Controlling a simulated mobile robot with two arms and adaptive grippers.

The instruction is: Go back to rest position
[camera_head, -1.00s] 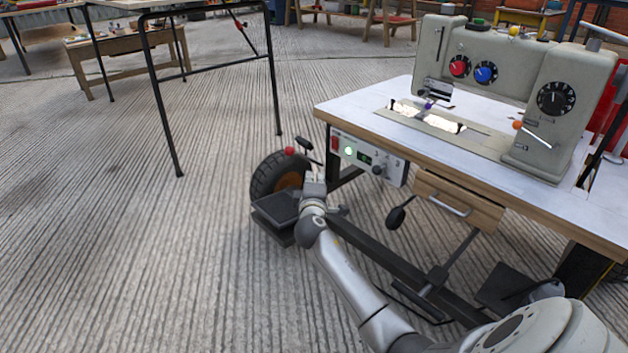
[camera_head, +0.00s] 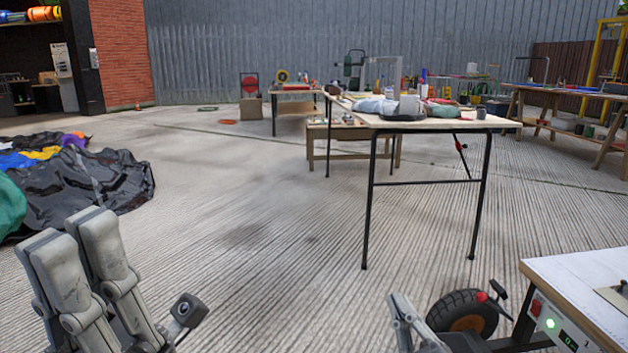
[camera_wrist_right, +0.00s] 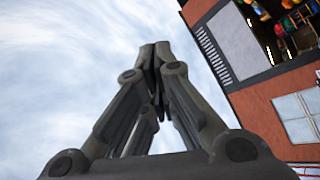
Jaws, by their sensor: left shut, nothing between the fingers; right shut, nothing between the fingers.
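My left gripper (camera_head: 70,232) is large at the lower left of the head view, its grey fingers pointing up and close together, with nothing between them. My right gripper (camera_head: 400,303) shows small at the bottom of the head view, left of a black wheel with an orange hub. The right wrist view also shows the right gripper (camera_wrist_right: 155,50), its fingertips together and empty against cloudy sky. Neither gripper holds an object. Most of the right arm is below the picture edge.
A white-topped sewing table (camera_head: 590,290) with a control box stands at the lower right, close to my right gripper. A black-legged table (camera_head: 450,122) carries clutter further back. Crumpled dark fabric (camera_head: 100,185) lies at left. The concrete floor (camera_head: 250,220) between is open.

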